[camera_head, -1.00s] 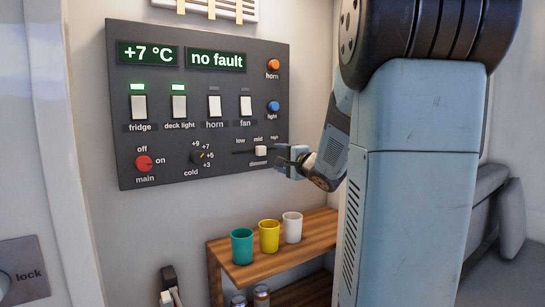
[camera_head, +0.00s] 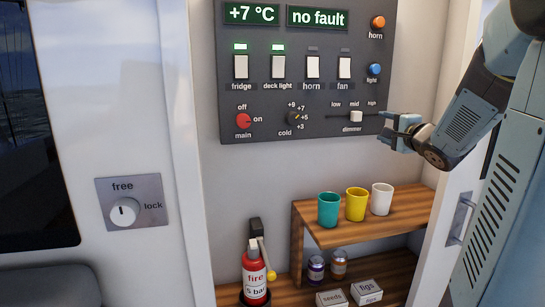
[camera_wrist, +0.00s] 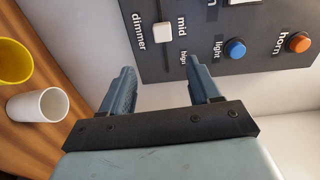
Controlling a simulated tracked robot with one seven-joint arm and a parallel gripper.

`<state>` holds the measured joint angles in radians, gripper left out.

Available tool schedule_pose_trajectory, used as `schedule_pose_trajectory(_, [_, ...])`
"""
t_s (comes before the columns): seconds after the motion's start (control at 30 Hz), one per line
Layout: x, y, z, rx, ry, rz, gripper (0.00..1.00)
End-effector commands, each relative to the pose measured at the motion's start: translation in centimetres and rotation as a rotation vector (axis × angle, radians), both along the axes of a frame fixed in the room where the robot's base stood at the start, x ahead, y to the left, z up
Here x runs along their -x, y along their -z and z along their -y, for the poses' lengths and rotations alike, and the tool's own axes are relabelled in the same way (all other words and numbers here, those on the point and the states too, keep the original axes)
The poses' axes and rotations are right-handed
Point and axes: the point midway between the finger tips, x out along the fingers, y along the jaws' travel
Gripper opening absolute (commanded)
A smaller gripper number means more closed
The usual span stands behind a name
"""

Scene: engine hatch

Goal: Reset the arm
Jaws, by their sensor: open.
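My gripper (camera_head: 389,131) is open and empty in the head view, just right of the dimmer slider (camera_head: 356,116) on the dark control panel (camera_head: 310,75). My arm (camera_head: 465,118) reaches in from the right edge. In the wrist view, my gripper's (camera_wrist: 158,88) two fingers stand apart in front of the panel's lower edge. Nothing is between the fingers.
Teal (camera_head: 328,209), yellow (camera_head: 356,204) and white (camera_head: 382,199) cups stand on a wooden shelf (camera_head: 415,212) below the panel. Jars and boxes sit lower. A red fire extinguisher (camera_head: 254,275) stands left of the shelf. A free/lock knob (camera_head: 124,212) is on the left wall.

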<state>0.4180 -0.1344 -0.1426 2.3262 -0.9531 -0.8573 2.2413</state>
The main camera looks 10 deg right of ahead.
Motion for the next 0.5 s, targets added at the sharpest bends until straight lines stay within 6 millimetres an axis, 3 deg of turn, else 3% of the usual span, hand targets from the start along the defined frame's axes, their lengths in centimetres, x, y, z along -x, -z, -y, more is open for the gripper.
schedule_pose_trajectory(0.27, [2.2, -0.6, -1.2, 0.339, 0.165, -0.105, 0.62])
schedule_pose_trajectory(0.5, [6.2, 0.6, -3.3, 0.652, 0.21, -0.311, 0.62])
